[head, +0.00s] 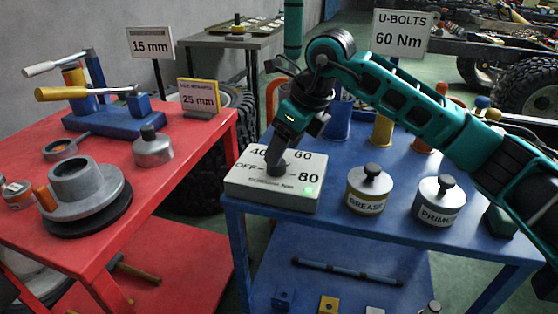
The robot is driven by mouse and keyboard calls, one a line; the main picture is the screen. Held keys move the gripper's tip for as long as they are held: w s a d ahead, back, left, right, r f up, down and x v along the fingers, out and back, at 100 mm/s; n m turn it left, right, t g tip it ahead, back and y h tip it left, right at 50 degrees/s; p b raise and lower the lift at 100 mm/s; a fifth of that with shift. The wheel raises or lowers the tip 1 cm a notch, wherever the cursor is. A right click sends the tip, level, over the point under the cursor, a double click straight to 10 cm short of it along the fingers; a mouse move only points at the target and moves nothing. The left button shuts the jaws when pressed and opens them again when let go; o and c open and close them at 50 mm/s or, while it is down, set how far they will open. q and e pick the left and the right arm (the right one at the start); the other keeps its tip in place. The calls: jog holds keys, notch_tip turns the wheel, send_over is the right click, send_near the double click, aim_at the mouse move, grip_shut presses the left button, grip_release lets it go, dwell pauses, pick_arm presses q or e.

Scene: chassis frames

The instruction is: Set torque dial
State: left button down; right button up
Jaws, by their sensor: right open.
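The torque dial box (243,185) is a pale box on the near left corner of the blue table. Its top reads OFF, 40, 60 and 80, and a green light (309,190) shows near the 80. A dark knob (278,170) stands in the middle of the box. My right gripper (277,157) points down at the knob, with its open fingers right at it. I cannot tell whether they touch it, and they hide part of the knob and its pointer. A sign reading U-BOLTS 60 Nm (403,33) stands behind. My left gripper is not in view.
The GREASE tin (367,200) and PRIMER tin (438,213) stand right of the box on the blue table (335,215). An orange post and a yellow post stand behind. The red table (190,205) on the left holds a bender, a round fixture and a lidded pot.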

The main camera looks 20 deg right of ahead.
jog(key=shift+x, duration=1.85)
jog(key=shift+c, duration=0.4)
jog(key=c, duration=0.9)
